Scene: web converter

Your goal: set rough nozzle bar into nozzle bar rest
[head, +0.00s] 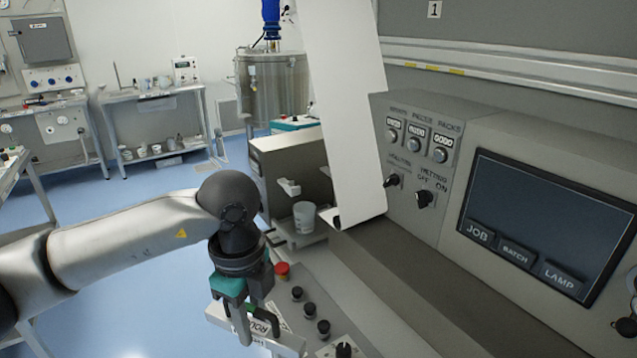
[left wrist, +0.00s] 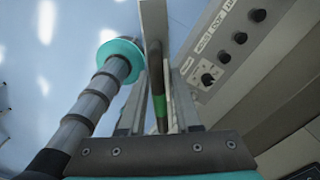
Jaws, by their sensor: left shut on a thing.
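My left gripper (head: 258,312) points down over the sloping control ledge and is shut on the rough nozzle bar (head: 290,344). The bar is a pale block with dark lettering that begins "ROU"; the gripper and the picture's lower edge hide part of it. A dark and green grip piece shows between the fingers. In the left wrist view the bar (left wrist: 154,22) stands edge-on beyond the left fingers (left wrist: 160,105), with the green piece between them. I cannot make out the nozzle bar rest in either view. My right gripper is not in view.
Beside the bar are a red button (head: 282,270), black knobs (head: 310,310) and a rotary switch (head: 343,349). A white web (head: 345,110) hangs behind. The control panel with a dark screen (head: 540,225) stands right. A white cup (head: 304,216) sits on a ledge. Blue floor lies left.

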